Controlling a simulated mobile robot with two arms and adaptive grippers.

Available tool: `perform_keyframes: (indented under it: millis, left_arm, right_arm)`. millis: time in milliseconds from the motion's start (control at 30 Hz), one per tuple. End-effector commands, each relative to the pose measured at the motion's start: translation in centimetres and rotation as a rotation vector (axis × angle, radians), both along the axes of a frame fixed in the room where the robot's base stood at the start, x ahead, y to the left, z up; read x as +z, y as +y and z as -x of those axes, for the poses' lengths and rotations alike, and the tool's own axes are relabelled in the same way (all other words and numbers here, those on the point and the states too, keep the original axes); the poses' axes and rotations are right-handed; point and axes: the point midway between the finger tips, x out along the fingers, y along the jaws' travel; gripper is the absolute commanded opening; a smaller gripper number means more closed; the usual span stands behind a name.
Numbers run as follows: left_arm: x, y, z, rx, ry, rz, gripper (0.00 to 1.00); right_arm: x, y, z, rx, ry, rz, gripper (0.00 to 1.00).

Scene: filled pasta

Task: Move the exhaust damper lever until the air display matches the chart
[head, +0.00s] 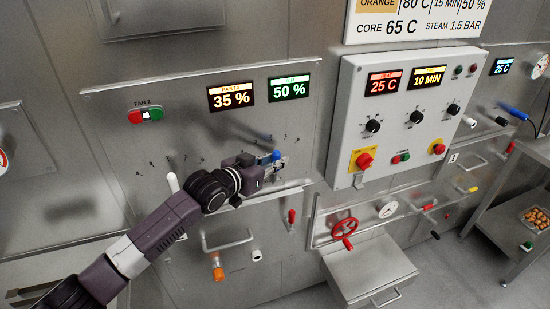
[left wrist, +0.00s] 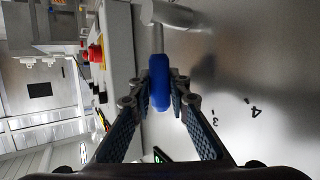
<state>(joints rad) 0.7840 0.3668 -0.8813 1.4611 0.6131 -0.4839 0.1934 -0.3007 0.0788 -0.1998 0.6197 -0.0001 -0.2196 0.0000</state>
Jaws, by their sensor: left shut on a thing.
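The damper lever has a blue handle (head: 276,156), low on the left steel panel. My left gripper (head: 266,165) is shut on this blue handle, which stands between its fingers in the left wrist view (left wrist: 158,85). Above are two displays: an amber one (head: 231,95) reads 35 % and a green one (head: 289,87) reads 50 %; their small labels are hard to read. The chart (head: 418,18) at the top shows an ORANGE row with 80 C, 15 MIN and 50 %. My right gripper is out of view.
A second lever with a white handle (head: 173,182) is left of my gripper. A grey control box (head: 395,150) with knobs and buttons juts out at the right. A red handwheel (head: 345,229) and a red-handled valve (head: 291,217) sit lower down.

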Motion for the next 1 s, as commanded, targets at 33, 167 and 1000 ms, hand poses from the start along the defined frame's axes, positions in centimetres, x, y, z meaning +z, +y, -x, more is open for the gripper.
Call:
perform_keyframes:
  millis: [33,167,1000]
  left_arm:
    - [0.0,0.0,0.0,0.000,-0.001,0.000,0.00]
    - [0.0,0.0,0.0,0.000,-0.002,0.000,0.24]
    - [2.2,4.9,6.0,0.001,-0.001,-0.001,0.24]
  right_arm:
    - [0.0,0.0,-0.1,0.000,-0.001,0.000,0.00]
    - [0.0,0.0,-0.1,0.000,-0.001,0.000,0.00]
    - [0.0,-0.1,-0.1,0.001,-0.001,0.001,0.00]
